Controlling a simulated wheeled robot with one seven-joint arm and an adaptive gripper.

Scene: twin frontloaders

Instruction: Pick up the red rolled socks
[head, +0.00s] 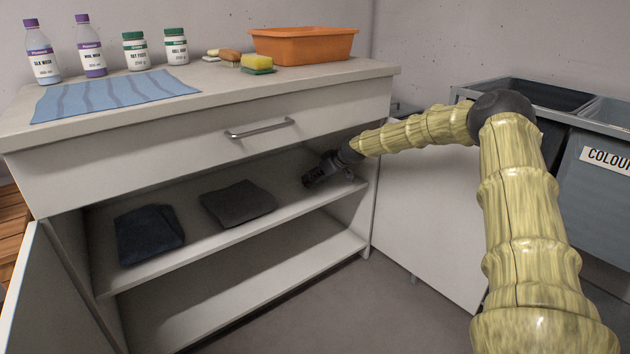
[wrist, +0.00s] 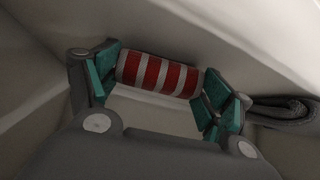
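The red rolled socks (wrist: 160,75), a roll with red and white stripes, show at the top middle of the wrist view. They lie between the two fingers of my gripper (wrist: 162,78), one teal pad near each end of the roll. The fingers are spread wide; I cannot tell whether the pads touch the socks. In the head view my gripper (head: 318,174) is inside the open cabinet, low over the right end of the upper shelf (head: 255,228). The socks are hidden there behind my gripper.
A dark grey folded cloth (head: 238,203) lies left of my gripper, and a navy folded cloth (head: 149,234) farther left. The closed drawer (head: 190,140) is just above; the cabinet's right wall is close. Bottles, an orange basin (head: 303,45) and a blue striped cloth (head: 110,94) are on top.

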